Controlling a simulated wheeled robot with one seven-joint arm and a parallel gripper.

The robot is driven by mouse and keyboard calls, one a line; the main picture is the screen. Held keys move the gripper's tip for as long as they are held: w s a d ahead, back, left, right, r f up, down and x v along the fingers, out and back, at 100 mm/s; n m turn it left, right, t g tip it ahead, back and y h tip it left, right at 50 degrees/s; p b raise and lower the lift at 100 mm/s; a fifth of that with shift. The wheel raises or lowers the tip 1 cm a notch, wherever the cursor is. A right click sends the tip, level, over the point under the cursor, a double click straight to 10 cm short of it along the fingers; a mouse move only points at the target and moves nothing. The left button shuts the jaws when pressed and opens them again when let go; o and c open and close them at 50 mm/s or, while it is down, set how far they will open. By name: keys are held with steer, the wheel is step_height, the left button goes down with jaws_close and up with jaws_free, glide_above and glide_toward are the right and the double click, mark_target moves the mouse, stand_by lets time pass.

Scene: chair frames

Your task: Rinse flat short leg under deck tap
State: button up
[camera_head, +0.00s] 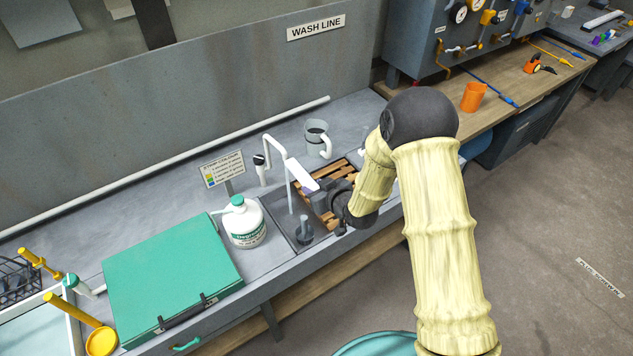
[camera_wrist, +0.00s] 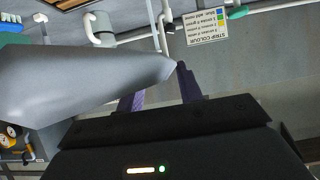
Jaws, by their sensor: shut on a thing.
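The flat short leg is a pale grey tapered piece (camera_head: 302,176); it fills the left of the wrist view (camera_wrist: 80,85). My gripper (camera_head: 317,194) is shut on it, with purple fingers either side in the wrist view (camera_wrist: 158,92). The leg is held over the sink (camera_head: 278,214), slanting up left toward the tap. The white deck tap (camera_head: 275,144) arches over the sink, and a thin pale stream (camera_head: 291,198) drops from its spout. The leg's end is close to the stream; I cannot tell whether water touches it.
A slatted wooden rack (camera_head: 342,168) lies at the sink's right, partly behind my gripper. A white pump bottle (camera_head: 244,224) and a green case (camera_head: 165,275) stand left. A grey mug (camera_head: 318,138) and a small colour sign (camera_head: 222,167) stand behind.

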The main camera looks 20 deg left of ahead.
steer(key=shift+f, duration=0.15)
steer(key=shift+f+b, duration=4.45)
steer(key=shift+f, duration=4)
steer(key=w+a+b, duration=0.3)
steer(key=w+a, duration=0.3)
steer(key=shift+a+b, duration=0.3)
steer(key=shift+a, duration=0.1)
steer(key=shift+s+d, duration=0.1)
steer(key=shift+s, duration=0.05)
steer(key=s+d, duration=0.5)
steer(key=d, duration=0.1)
steer(key=shift+s+d+b, duration=0.35)
steer(key=shift+b, duration=0.05)
